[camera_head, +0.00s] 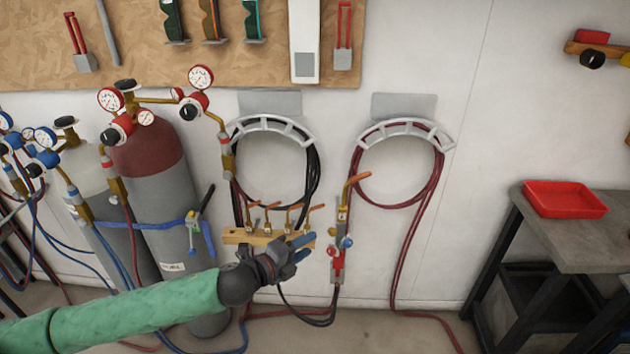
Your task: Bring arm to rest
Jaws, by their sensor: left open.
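My left arm, in a green sleeve, reaches in from the lower left. My right gripper is not in view.
Gas cylinders (150,155) with gauges stand at left, tied by a blue strap (150,225). Coiled black hose (313,180) and red hose (437,175) hang on wall brackets. A bench (580,250) with a red tray (564,199) stands at right. Hoses trail on the floor.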

